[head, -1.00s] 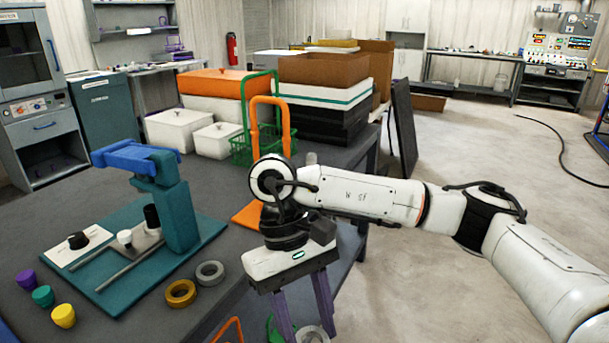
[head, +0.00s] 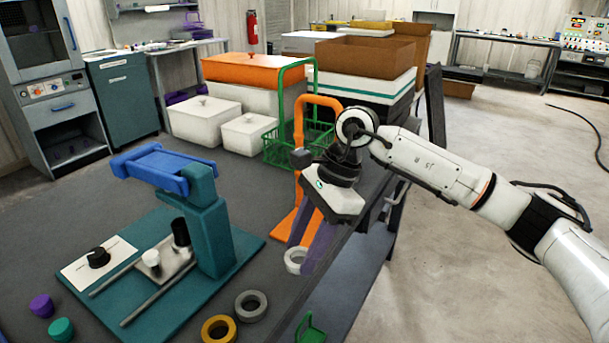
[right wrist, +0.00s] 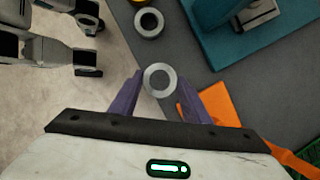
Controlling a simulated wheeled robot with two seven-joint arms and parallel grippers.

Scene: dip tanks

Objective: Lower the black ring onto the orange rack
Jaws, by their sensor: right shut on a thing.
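My right gripper (head: 307,258) has purple fingers shut on a pale grey ring (head: 288,265). It points down near the table's right edge, and the ring also shows between the fingertips in the right wrist view (right wrist: 159,92). No ring in view looks plainly black. The orange rack (head: 303,140) has a flat base and a tall looped post, just behind the gripper, which partly hides it. In the right wrist view the rack's base (right wrist: 220,103) lies right of the ring, partly behind a finger. The ring appears in front of the base, apart from the post. My left gripper is out of view.
A gold ring (head: 206,331) and a darker grey ring (head: 240,309) lie on the table at the front. A teal stand (head: 210,225) is on the left. A green basket (head: 280,150) and white boxes (head: 205,122) stand behind the rack.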

